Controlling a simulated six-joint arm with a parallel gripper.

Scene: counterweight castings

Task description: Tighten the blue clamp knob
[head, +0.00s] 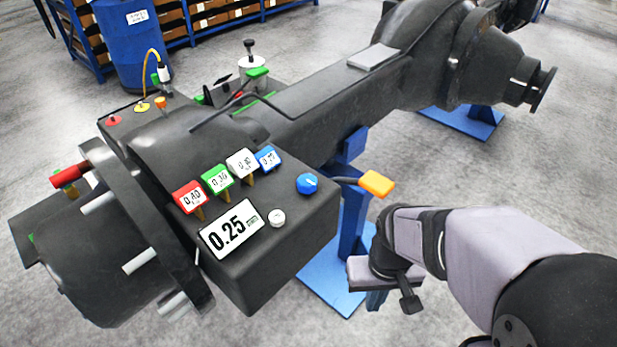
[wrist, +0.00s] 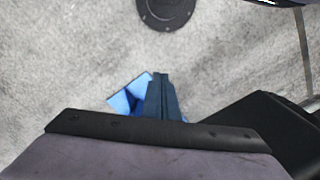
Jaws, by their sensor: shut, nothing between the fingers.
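The blue knob (head: 307,183) is a small round knob with a white mark, on top of the dark casting block near its right end. My gripper (head: 375,305) is to the right of the block and nearer the camera, apart from the knob, with its fingers pointing down. In the wrist view my gripper (wrist: 157,80) shows as dark teal fingers held together, with nothing between them. The knob does not show in the wrist view.
Red, green, white and blue number tags (head: 241,162) stand left of the knob. A blue stand (head: 352,225) rises beside my gripper.

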